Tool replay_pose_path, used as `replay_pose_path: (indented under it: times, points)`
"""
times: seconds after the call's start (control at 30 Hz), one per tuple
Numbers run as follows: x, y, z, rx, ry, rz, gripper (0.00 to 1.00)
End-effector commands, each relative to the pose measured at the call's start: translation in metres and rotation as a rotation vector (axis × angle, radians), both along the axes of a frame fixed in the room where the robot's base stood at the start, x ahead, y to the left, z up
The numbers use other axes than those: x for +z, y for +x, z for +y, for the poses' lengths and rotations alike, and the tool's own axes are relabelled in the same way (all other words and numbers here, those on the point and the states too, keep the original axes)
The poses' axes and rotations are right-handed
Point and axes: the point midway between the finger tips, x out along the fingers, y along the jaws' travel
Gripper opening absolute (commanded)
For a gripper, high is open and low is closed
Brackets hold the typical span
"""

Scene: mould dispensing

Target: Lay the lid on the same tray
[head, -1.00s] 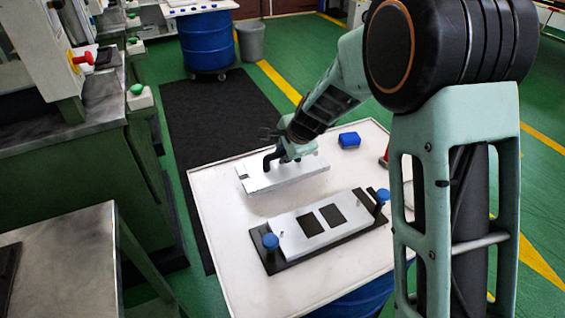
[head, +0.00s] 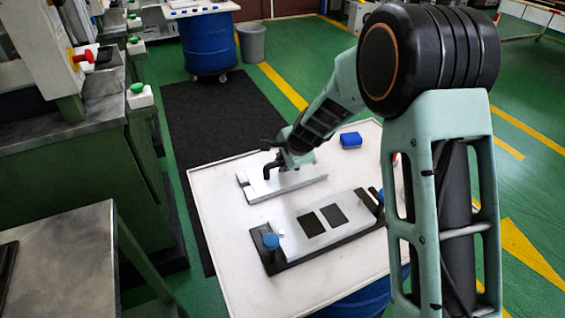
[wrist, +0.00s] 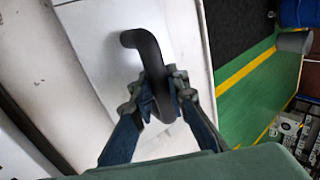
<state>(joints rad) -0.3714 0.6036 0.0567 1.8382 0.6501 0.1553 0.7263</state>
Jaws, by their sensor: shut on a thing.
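The lid (head: 305,179) is a flat silver-grey plate with a dark bent handle. It lies level at the far left of the white tray top (head: 215,200) and looks to be on the surface or barely above it; I cannot tell which. My gripper (head: 278,163) is above it, shut on the handle. In the wrist view the two fingers (wrist: 161,100) close around the black handle (wrist: 146,48), with the pale lid (wrist: 85,30) beneath. The fingertips are small and partly hidden in the head view.
A mould (head: 297,208) with two dark square recesses sits on a black base with blue knobs (head: 271,241), nearer me on the same top. A blue block (head: 351,140) lies behind, to the right of the lid. The front left of the top is clear.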

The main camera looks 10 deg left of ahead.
Motion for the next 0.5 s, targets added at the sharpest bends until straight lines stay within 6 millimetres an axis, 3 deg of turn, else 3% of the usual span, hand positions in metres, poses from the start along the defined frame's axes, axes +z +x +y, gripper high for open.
replay_pose_path:
  times: [0.2,0.5]
  points:
    - [-0.0010,-0.0002,0.0000,0.000,-0.001,0.001,0.32]
    - [0.0017,-0.0002,0.0000,0.000,0.000,0.000,0.32]
